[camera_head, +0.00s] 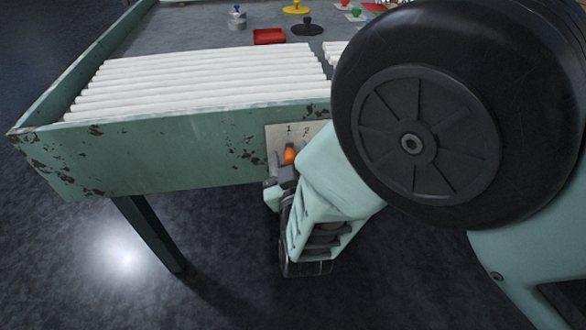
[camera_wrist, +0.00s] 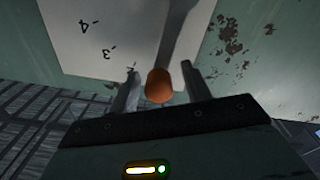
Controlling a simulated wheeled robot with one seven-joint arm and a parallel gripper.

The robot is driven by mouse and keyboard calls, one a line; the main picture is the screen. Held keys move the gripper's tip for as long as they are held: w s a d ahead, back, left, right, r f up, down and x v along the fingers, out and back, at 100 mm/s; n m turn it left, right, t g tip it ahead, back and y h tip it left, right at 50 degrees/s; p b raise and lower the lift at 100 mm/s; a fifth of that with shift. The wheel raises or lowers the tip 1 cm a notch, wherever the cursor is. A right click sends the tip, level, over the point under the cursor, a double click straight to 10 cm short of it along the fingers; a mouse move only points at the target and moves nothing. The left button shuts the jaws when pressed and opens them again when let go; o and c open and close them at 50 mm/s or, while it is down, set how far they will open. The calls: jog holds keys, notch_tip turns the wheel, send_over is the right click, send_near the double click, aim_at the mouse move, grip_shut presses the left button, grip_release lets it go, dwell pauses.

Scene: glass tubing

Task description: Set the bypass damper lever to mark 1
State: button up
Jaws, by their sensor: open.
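The damper lever ends in an orange knob (camera_head: 290,154), in front of a pale mark plate (camera_head: 279,136) on the side of the green table. Marks 1 and 2 show on the plate in the head view; the knob is below them, near 1. In the wrist view the orange knob (camera_wrist: 159,87) lies between the two fingers of my gripper (camera_wrist: 159,71), with a dark lever arm behind it. The fingers stand apart, with gaps visible on both sides of the knob. Marks 3 and 4 show on the plate (camera_wrist: 85,35) there. My arm hides the plate's right part in the head view.
The green table (camera_head: 170,160) has a raised, chipped rim. White tubes (camera_head: 200,80) lie in a row on it. A red block (camera_head: 269,36), a black knobbed disc (camera_head: 307,27) and a small bottle (camera_head: 237,18) stand farther back. A table leg (camera_head: 148,235) stands left of my arm.

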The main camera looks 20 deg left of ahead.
jog(key=v, duration=1.7)
jog(key=shift+s, duration=0.1)
jog(key=w+d+r+m+g+h, duration=0.25)
jog(key=w+g, duration=0.25)
jog(key=g, duration=0.3)
jog(key=s+d+r+g+h, duration=0.2)
jog(key=s+d+r+g, duration=0.1)
jog(key=d, duration=0.4)
jog(key=s+d+r+g+h, duration=0.2)
jog(key=s+d+r, duration=0.1)
jog(key=d, duration=0.5)
jog(key=s+d+r+g+h, duration=0.2)
jog(key=s+d+r+g, duration=0.1)
jog(key=d, duration=0.4)
notch_tip(320, 180, up, 18)
jog(key=p, duration=1.8)
jog(key=shift+d+p, duration=0.2)
jog(key=shift+p, duration=0.2)
jog(key=shift+r+m, duration=0.1)
jog(key=shift+m, duration=0.15)
